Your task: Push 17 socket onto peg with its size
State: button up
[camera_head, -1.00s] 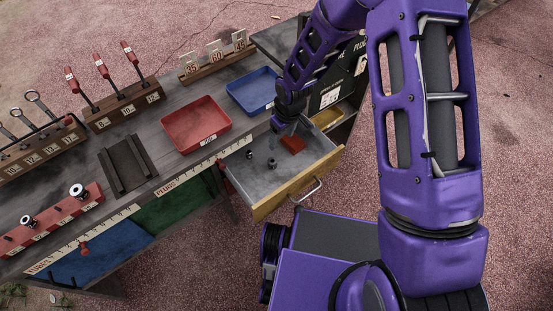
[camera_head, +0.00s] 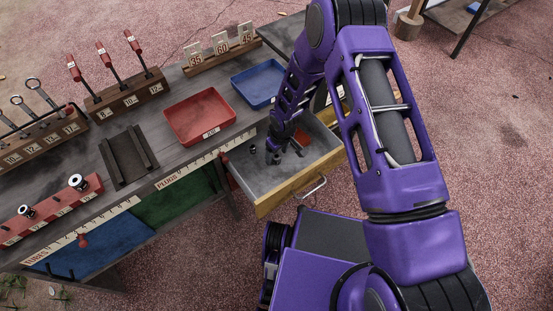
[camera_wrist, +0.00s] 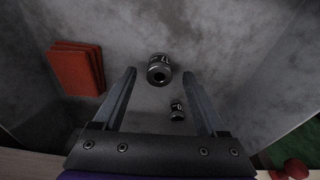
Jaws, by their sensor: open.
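My gripper (camera_head: 285,150) is inside the open drawer (camera_head: 290,192), above its floor, with its jaws open and empty. In the wrist view my gripper (camera_wrist: 160,95) points down at two dark metal sockets. The larger socket (camera_wrist: 159,70) lies just beyond and between the fingertips. The smaller socket (camera_wrist: 177,110) lies between the fingers, nearer the right one. Their size marks are too small to read. The red peg rail (camera_head: 50,212) at the left of the bench holds two chrome sockets (camera_head: 78,183) and bare pegs with labels too small to read.
A red tray (camera_head: 200,116) and a blue tray (camera_head: 258,84) stand on the bench. Racks with wrenches (camera_head: 42,130) and red-handled tools (camera_head: 125,100) stand at the back left.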

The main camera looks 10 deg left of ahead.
notch_tip(320, 180, down, 2)
jog(key=shift+w, duration=0.1)
grip_shut()
dwell(0.4)
